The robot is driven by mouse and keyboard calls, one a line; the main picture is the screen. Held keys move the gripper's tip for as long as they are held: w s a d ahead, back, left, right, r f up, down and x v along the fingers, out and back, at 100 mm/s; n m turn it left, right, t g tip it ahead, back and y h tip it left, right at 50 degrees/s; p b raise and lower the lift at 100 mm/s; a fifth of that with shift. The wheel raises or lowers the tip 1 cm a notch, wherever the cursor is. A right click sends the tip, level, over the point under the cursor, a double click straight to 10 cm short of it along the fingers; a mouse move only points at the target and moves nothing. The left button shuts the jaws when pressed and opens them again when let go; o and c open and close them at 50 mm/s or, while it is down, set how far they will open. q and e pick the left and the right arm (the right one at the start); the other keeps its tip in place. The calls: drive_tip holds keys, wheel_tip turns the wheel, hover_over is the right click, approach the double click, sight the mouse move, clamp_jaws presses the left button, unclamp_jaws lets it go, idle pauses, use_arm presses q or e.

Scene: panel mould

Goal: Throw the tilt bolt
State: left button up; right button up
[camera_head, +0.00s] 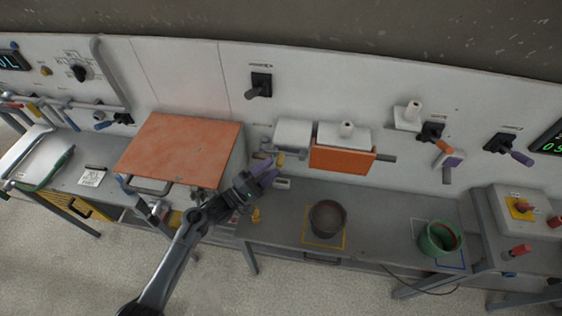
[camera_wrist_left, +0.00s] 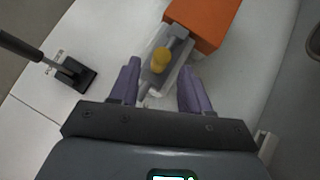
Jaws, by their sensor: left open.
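The tilt bolt appears to be the grey bar with a yellow knob (camera_wrist_left: 161,60) on a pale bracket beside the orange box (camera_wrist_left: 208,20) in the left wrist view. In the head view the yellow knob (camera_head: 281,159) shows small, left of the orange box (camera_head: 340,159) on the wall. My left gripper (camera_head: 267,168) has purple fingers and is open, close to the knob. In the left wrist view its two fingers (camera_wrist_left: 159,75) stand either side of the knob, apart from it and holding nothing. My right gripper is out of view.
A black wall lever (camera_wrist_left: 75,76) is left of the fingers; it also shows in the head view (camera_head: 260,84). Below stands a grey bench (camera_head: 285,222) with a dark bowl (camera_head: 327,217) and a green pot (camera_head: 440,238).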

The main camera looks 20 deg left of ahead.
sight(281, 159)
use_arm(q)
drive_tip(key=shift+x, duration=2.5)
clamp_jaws()
drive_tip(key=shift+d, duration=0.15)
